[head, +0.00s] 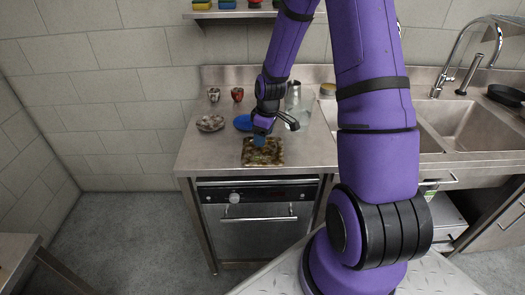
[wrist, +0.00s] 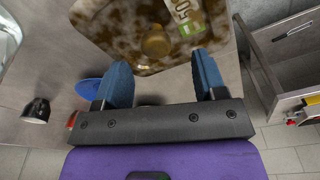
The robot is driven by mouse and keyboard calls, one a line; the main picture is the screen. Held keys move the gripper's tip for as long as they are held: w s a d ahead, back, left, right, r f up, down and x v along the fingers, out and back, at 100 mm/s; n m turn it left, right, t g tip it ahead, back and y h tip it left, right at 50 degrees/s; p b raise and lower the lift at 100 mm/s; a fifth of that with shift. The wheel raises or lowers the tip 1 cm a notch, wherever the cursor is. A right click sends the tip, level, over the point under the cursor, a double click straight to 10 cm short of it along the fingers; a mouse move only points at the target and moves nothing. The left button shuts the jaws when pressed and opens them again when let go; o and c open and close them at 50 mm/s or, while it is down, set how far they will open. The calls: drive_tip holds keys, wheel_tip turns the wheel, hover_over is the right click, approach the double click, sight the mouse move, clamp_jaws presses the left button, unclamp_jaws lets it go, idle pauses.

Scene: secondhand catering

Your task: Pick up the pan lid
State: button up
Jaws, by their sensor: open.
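The pan lid (head: 262,155) is a flat, rectangular, mottled brown and cream piece near the front edge of the steel counter. In the wrist view the lid (wrist: 118,30) shows a round brownish knob (wrist: 155,43) and a pale label with a green part and "50" on it. My gripper (head: 260,139) is over the lid's back part in the head view. In the wrist view my gripper (wrist: 161,62) is open, with its two blue fingers apart and the knob showing between and beyond the tips. Nothing is held. I cannot tell the height above the lid.
A blue plate (head: 243,122) lies just behind the lid. A patterned dish (head: 210,123) is to the left, with two small cups (head: 237,94) behind. A sink (head: 470,125) is at right; a drawer (head: 446,217) below stands open.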

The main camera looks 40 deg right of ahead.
sight(272, 154)
drive_tip(key=f, duration=0.4)
drive_tip(key=shift+w+f, duration=0.25)
drive_tip(key=shift+f, duration=0.15)
drive_tip(key=c, duration=1.1)
drive_tip(key=shift+o, duration=0.2)
